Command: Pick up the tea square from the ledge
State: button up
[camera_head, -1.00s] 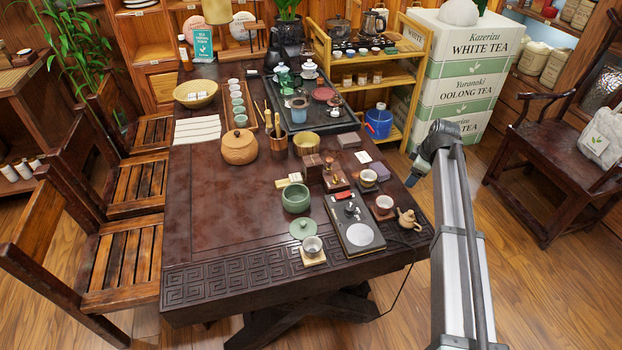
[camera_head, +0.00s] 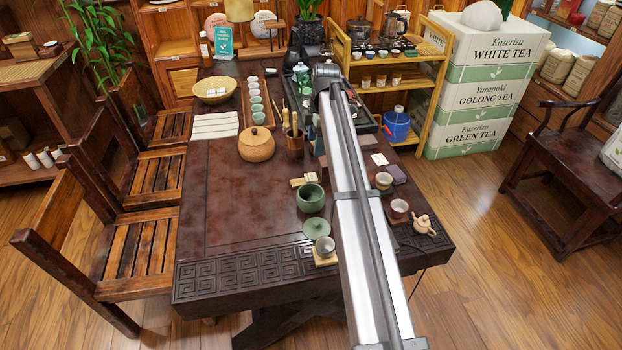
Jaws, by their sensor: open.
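I cannot tell for certain which piece is the tea square. A dark purple-grey square block (camera_head: 398,174) lies on the table right of my arm, beside a small cup on a coaster (camera_head: 384,181). A second dark block (camera_head: 367,141) shows partly past the arm's edge, near a white card (camera_head: 379,159). The stacked brown blocks and the ledge-like stand at mid-table are hidden behind my arm. My arm reaches from the bottom over the table, its dark joint near the back tray. My gripper is hidden, so its place relative to the blocks does not show.
The dark table (camera_head: 225,220) has clear room at left centre. A round wooden jar (camera_head: 256,145), green bowl (camera_head: 310,197), green lid (camera_head: 316,228), cup (camera_head: 325,247), red-brown cup (camera_head: 399,209) and small teapot (camera_head: 425,224) stand around the arm. Chairs line the left side.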

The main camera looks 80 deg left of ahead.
aim_at(311, 176)
jog(key=f, duration=0.8)
jog(key=s+f, duration=0.1)
jog(key=f, duration=0.4)
jog(key=shift+s, duration=0.1)
jog(key=c, duration=1.1)
